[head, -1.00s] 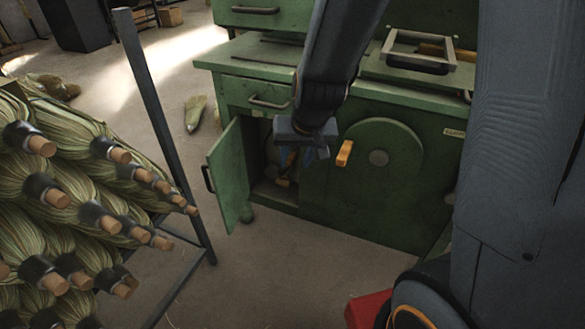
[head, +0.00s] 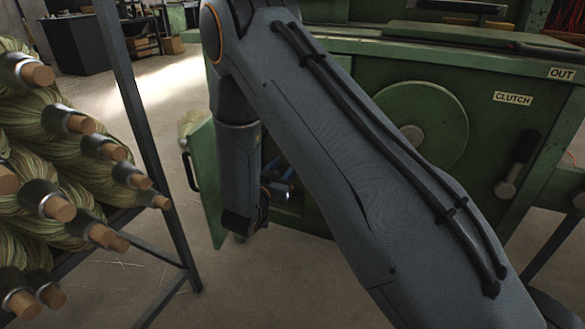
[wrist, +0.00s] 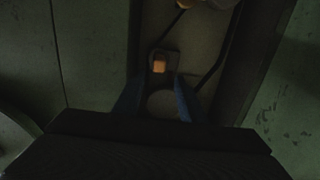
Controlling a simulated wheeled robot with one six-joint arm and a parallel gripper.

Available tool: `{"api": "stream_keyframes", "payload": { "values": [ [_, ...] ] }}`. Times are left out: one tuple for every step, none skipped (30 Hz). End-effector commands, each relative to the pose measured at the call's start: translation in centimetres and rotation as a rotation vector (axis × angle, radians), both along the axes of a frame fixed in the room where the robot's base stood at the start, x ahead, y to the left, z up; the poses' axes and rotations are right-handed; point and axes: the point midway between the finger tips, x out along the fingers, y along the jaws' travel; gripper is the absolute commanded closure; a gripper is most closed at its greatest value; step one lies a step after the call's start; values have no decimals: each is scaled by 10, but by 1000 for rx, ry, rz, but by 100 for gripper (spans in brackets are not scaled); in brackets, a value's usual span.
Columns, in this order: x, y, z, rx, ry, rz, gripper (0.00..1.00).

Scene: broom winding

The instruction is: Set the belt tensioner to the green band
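In the head view my gripper (head: 279,187) is at the opening of the green machine's lower compartment, partly hidden by my arm. Ahead of the fingers in the wrist view is a small orange block (wrist: 159,66) on a dark mount, apart from the fingers. It may be part of the belt tensioner; I cannot tell. A pale round shape (wrist: 163,103) shows between the fingers. No green band can be made out in the dark compartment.
The compartment door (head: 204,183) stands open at left. A rack (head: 140,115) of brooms stands further left. The green wheel disc (head: 436,122), the CLUTCH label (head: 513,98) and a lever (head: 516,168) are on the machine's right. My arm hides much of the front.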

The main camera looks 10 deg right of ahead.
Motion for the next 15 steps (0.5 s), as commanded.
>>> {"api": "stream_keyframes", "payload": {
  "values": [
    [0,1,-7,-16,-15,-10,62],
    [0,1,-8,-24,-21,-14,62],
    [-1,0,-8,-31,-28,-20,62],
    [0,-1,-8,-34,-32,-24,62],
    [1,-2,-8,-37,-34,-26,62],
    [3,-4,-8,-37,-36,-28,62],
    [6,-7,-8,-38,-37,-28,62],
    [9,-9,-7,-37,-37,-28,62],
    [13,-12,-7,-36,-38,-29,62],
    [17,-15,-7,-36,-38,-29,62],
    [21,-18,-7,-37,-37,-29,62],
    [27,-22,-8,-37,-36,-28,62],
    [30,-24,-8,-37,-36,-28,62],
    [34,-27,-8,-36,-37,-29,62],
    [39,-31,-7,-36,-37,-28,62]
  ]
}}
